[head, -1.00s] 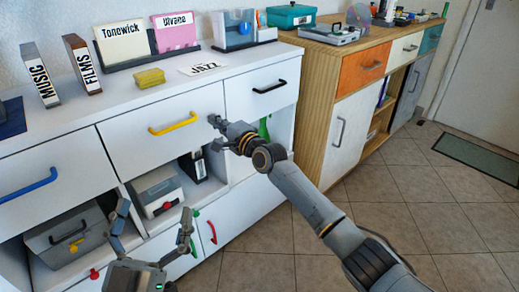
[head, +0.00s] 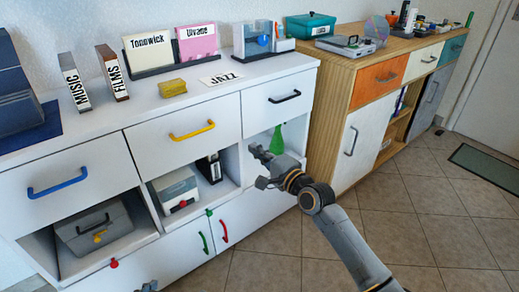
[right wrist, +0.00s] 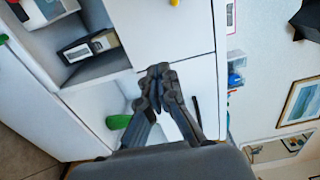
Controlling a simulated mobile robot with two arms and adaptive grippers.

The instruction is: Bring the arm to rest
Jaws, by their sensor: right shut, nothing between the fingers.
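My right gripper (head: 259,166) is in front of the white cabinet (head: 150,262), before the open compartment below the black-handled drawer. In the right wrist view (right wrist: 157,78) its fingers are together with nothing between them. The right arm reaches in from the bottom right of the head view. Of my left gripper (head: 149,286), only a small tip shows at the bottom edge; the rest is out of frame.
A green bottle-like object (head: 277,140) stands in the compartment behind the right gripper. A grey case (head: 95,232) and a white box (head: 175,190) stand in other compartments. The wooden cabinet (head: 330,120) is to the right.

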